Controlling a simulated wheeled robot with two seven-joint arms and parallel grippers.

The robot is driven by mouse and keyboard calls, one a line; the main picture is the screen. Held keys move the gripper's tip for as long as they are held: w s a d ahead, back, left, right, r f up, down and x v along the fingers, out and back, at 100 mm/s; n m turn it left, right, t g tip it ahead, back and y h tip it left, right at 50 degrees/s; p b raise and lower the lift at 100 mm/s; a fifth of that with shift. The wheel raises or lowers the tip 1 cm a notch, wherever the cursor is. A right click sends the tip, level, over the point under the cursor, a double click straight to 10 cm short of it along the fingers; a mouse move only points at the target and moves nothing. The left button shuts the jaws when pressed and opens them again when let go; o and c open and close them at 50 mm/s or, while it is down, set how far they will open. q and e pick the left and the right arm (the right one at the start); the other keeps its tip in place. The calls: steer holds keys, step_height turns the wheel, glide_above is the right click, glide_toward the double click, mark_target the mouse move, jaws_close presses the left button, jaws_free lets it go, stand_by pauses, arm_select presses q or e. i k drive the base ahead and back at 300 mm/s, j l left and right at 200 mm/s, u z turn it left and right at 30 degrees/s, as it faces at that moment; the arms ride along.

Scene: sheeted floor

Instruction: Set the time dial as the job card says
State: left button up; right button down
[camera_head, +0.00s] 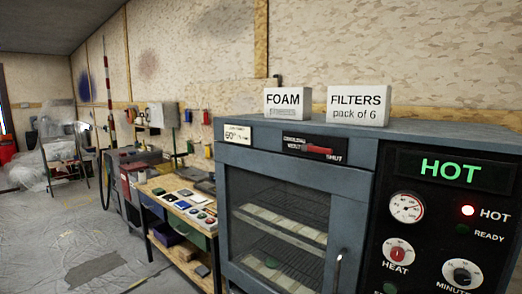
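The time dial (462,274) is a dark knob on a light round scale at the bottom right of the oven's black panel, labelled MINUTES, cut off by the frame edge. Its setting is too small to read. The job card (238,134) is a small pale card at the oven's upper left front. Its large print looks like 60 with a degree sign; the rest is unreadable. A red HEAT dial (398,252) sits left of the time dial. Neither of my grippers is in view.
The grey oven (350,205) has a shut glass door with racks inside. Its display (455,171) reads HOT and a red lamp (467,211) glows. FOAM (287,103) and FILTERS (358,105) boxes stand on top. A cluttered workbench (160,215) stands left; sheeted floor lies open beyond.

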mark_target(462, 276)
steer(key=z, duration=1.35)
